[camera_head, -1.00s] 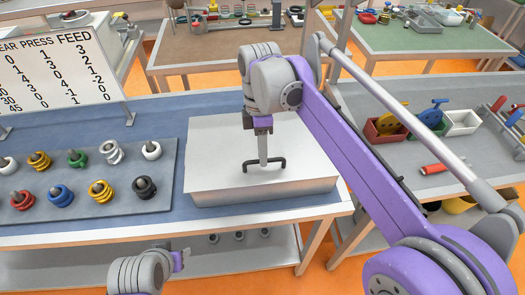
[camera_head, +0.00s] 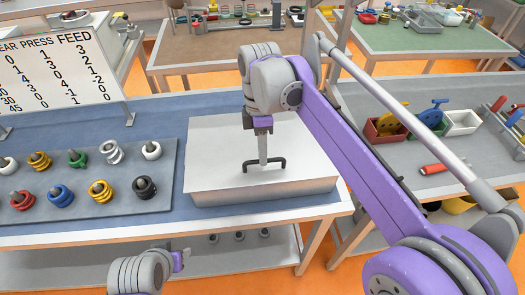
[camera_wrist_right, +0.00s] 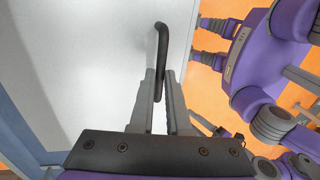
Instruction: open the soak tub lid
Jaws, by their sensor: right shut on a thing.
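The soak tub (camera_head: 265,190) is a light grey metal box on the blue-topped table, with its flat lid (camera_head: 218,140) lying closed on it. A dark bar handle (camera_head: 281,166) stands on the lid near its front edge. My right gripper (camera_head: 263,158) reaches down from above and is shut on the handle. In the right wrist view the handle (camera_wrist_right: 161,45) passes between the two fingers (camera_wrist_right: 160,90). My left gripper (camera_head: 182,258) is low at the front, apart from the tub, and its fingers are too small to judge.
A grey board (camera_head: 105,215) with several coloured ring stacks on pegs lies left of the tub. A sign (camera_head: 60,70) stands behind it. A side table at right holds small bins (camera_head: 385,130) and a red cylinder (camera_head: 435,169).

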